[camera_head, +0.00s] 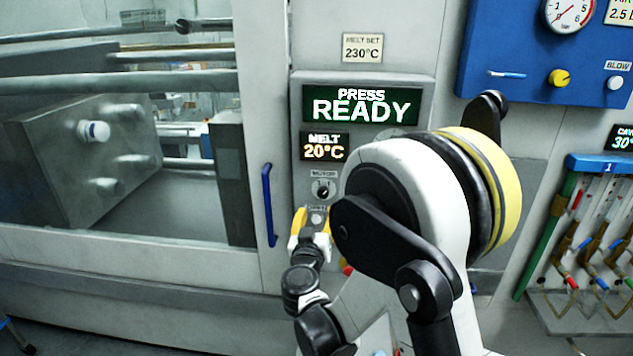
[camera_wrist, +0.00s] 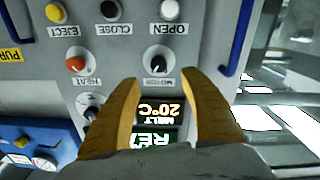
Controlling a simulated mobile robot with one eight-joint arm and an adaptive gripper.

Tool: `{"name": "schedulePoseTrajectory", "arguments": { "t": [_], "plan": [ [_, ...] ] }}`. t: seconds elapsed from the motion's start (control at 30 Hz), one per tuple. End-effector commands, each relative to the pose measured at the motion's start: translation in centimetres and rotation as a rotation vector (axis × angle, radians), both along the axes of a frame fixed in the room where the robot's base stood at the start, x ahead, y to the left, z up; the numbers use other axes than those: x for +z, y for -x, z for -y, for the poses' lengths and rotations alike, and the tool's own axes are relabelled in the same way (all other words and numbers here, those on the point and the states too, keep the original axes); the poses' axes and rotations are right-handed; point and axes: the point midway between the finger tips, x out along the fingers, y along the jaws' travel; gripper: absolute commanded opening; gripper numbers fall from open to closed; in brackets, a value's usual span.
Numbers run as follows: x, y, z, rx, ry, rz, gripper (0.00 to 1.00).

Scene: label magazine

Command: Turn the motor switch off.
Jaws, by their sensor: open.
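The motor switch (camera_head: 323,189) is a dark round knob with a light pointer on the press's control panel, below the MELT 20°C display. In the wrist view, which is upside down, the motor switch (camera_wrist: 158,60) lies just beyond the gap between the fingertips. Its exact pointer setting is too small to read surely. My gripper (camera_head: 313,212) has yellow fingers and is just below the switch in the head view. In the wrist view, my gripper (camera_wrist: 161,77) is open, with nothing between its fingers. Contact with the panel cannot be told.
The display (camera_head: 361,105) reads PRESS READY. White OPEN (camera_wrist: 169,10), black CLOSE (camera_wrist: 111,9) and yellow EJECT (camera_wrist: 55,12) buttons sit near the switch. An orange-red round control (camera_wrist: 76,64) and a black knob (camera_wrist: 90,105) are beside it. A blue door handle (camera_head: 268,205) stands left.

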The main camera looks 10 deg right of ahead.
Motion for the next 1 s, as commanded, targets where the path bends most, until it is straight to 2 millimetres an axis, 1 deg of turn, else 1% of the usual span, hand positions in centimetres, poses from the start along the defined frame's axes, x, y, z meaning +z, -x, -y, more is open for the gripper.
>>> {"name": "schedulePoseTrajectory", "arguments": {
  "t": [0.17, 0.3, 0.4, 0.5, 0.67, 0.9, 0.93, 0.97, 1.0],
  "plan": [
    [-0.1, -2.9, 1.2, -0.004, 0.0, -0.001, 0.52],
    [-0.1, -5.7, 2.2, -0.004, 0.001, -0.001, 0.52],
    [-0.1, -7.3, 2.8, -0.003, 0.0, -0.002, 0.52],
    [-0.1, -8.5, 3.2, -0.004, 0.0, -0.003, 0.52],
    [-0.1, -9.4, 3.5, -0.002, 0.0, -0.002, 0.52],
    [-0.1, -9.5, 3.5, -0.002, 0.0, -0.002, 0.52],
    [-0.1, -9.5, 3.5, -0.002, 0.0, -0.002, 0.5],
    [-0.1, -9.5, 3.5, -0.002, 0.0, -0.002, 0.41],
    [-0.1, -9.5, 3.5, -0.003, 0.0, -0.003, 0.29]
  ]
}}
